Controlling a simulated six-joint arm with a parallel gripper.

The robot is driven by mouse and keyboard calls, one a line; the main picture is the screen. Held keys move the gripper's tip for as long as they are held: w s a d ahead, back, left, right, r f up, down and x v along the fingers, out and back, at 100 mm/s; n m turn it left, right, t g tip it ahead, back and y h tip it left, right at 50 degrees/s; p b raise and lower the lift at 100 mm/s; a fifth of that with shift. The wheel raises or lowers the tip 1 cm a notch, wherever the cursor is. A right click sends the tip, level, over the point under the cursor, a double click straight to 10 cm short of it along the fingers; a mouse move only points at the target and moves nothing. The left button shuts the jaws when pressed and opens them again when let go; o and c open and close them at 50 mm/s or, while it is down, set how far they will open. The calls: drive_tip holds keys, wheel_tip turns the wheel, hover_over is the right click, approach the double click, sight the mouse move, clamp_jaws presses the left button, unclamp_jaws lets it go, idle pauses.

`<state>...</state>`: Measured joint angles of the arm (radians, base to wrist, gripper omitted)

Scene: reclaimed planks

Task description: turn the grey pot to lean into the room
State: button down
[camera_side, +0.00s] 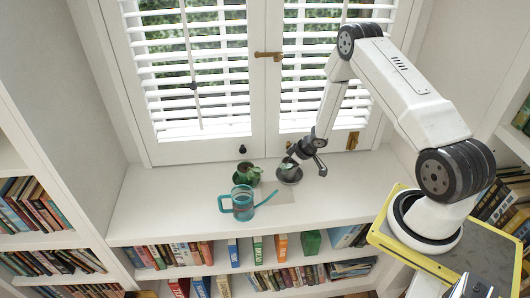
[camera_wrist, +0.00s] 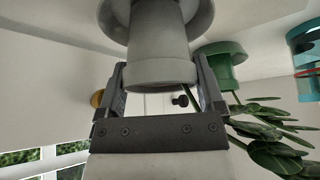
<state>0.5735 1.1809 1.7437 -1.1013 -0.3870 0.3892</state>
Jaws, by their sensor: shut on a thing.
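The grey pot (camera_side: 290,166) stands at the grey saucer (camera_side: 289,178) on the white window sill, with some green leaves at its left side. In the wrist view the grey pot (camera_wrist: 160,68) fills the space between my fingers, and the saucer (camera_wrist: 112,18) shows past it. My gripper (camera_side: 303,154) reaches in from the upper right and is shut on the pot; its two fingers (camera_wrist: 160,88) sit on either side of it. The pot looks upright. I cannot tell for certain which way its plant leans.
A green pot (camera_side: 247,173) with a plant stands just left; its leaves (camera_wrist: 275,135) show in the wrist view. A teal watering can (camera_side: 243,204) stands in front. The shuttered window (camera_side: 205,90) is behind. The sill's left part is clear; bookshelves lie below.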

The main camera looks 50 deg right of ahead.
unclamp_jaws()
drive_tip(key=shift+r, duration=0.1)
drive_tip(key=v, duration=0.7)
drive_tip(key=shift+s+r, duration=0.2)
drive_tip(key=shift+r, duration=0.15)
drive_tip(key=a+r+m+g+h, duration=0.1)
drive_tip(key=a+r+h, duration=0.1)
drive_tip(key=a+r, duration=0.85)
drive_tip(key=s+a+r+m+g+y, duration=0.1)
drive_tip(key=s+a+r+g, duration=0.1)
drive_tip(key=s+a+r, duration=0.6)
drive_tip(key=shift+s+a+r, duration=0.4)
drive_tip(key=shift+s+a, duration=0.9)
drive_tip(key=shift+s, duration=0.1)
